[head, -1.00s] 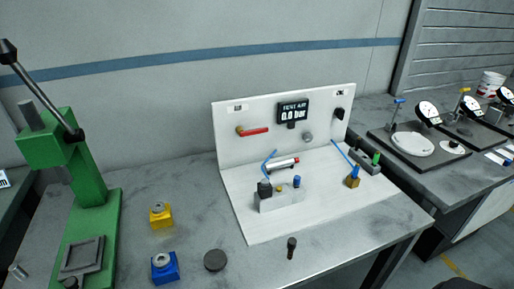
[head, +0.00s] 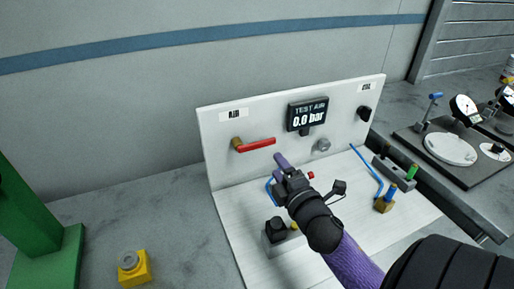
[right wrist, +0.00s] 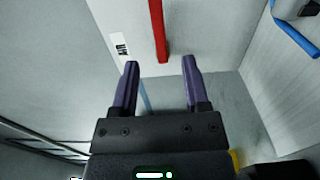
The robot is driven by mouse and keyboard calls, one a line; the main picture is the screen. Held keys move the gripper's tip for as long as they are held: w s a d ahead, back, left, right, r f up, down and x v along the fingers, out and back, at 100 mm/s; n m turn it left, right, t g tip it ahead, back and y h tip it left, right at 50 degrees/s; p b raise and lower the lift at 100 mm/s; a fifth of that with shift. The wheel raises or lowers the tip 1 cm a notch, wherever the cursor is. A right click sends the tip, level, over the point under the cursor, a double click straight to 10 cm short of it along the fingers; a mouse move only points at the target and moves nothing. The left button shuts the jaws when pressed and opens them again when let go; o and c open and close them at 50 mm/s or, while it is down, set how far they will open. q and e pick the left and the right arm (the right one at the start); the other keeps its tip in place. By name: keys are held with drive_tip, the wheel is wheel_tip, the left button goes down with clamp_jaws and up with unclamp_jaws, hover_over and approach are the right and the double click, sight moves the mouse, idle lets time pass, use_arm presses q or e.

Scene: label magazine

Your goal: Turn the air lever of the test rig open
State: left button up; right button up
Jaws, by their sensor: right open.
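The red air lever (head: 257,145) is on the upright white panel of the test rig (head: 225,160), under the AIR label (head: 233,115). It lies nearly level, pointing right from its brass valve (head: 237,144). My right gripper (head: 279,165) is below and right of the lever, open and apart from it. In the right wrist view the lever (right wrist: 157,30) shows beyond the gap between the open fingers (right wrist: 160,66), with nothing between them. The test air display (head: 308,116) reads 0.0 bar. My left gripper is not in view.
A black knob (head: 364,114) and a grey knob (head: 323,145) are on the panel to the right. A grey block (head: 279,246) stands on the rig base, partly hidden by my right arm. A yellow block (head: 134,270) and a green press (head: 35,215) stand left.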

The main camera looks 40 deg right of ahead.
sight(264, 146)
drive_tip(key=b+x, duration=0.1)
drive_tip(key=x, duration=0.7)
drive_tip(key=shift+w+d+r, duration=0.1)
drive_tip(key=shift+w+d, duration=0.05)
drive_tip(key=shift+w, duration=0.05)
drive_tip(key=shift+c, duration=0.3)
clamp_jaws()
idle(0.7)
